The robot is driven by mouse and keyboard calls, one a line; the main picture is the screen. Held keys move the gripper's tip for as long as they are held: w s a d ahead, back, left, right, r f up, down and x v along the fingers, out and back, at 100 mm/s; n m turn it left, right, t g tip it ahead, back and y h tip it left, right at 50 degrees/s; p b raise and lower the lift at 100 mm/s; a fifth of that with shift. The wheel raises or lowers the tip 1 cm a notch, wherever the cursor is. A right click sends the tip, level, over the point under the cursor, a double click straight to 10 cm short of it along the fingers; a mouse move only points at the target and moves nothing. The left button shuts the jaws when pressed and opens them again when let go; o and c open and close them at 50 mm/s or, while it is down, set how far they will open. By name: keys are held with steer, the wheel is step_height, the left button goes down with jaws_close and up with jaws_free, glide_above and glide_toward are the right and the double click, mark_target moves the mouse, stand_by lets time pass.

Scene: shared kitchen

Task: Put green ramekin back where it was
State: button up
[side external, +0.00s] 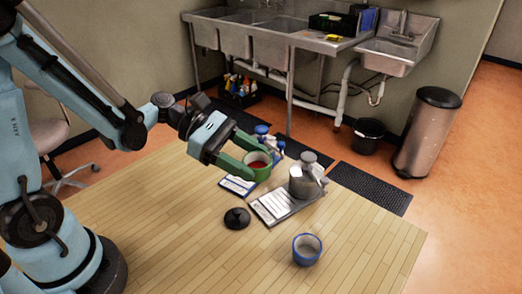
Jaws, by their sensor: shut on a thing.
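The green ramekin (260,174) with red contents is above the far part of the wooden table (170,220), near a blue-and-white card (238,186). My gripper (257,161) has green fingers that reach in from the left, one on each side of the ramekin, and it is shut on it. The ramekin looks roughly upright. Whether its base is clear of the table or card is hard to tell from this view.
A grey tray with a white sheet (272,207) carries a metal container (303,183). A black lid-like object (237,218) and a blue-rimmed cup (307,250) stand nearer. Blue-and-white bottles (263,131) stand behind the ramekin. The front left table area is clear.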

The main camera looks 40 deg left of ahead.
stand_by(0.3)
steer(key=w+a+f, duration=0.2)
steer(key=a, duration=0.1)
steer(key=w+a+f, duration=0.2)
steer(key=a, duration=0.1)
steer(key=w+a+f, duration=0.1)
steer(key=a+f, duration=0.2)
steer(key=shift+w+a, duration=0.4)
steer(key=shift+f, duration=1.85)
steer(key=shift+f, duration=0.2)
steer(key=o, duration=1.1)
steer(key=shift+o, duration=0.2)
steer(key=shift+a, duration=0.1)
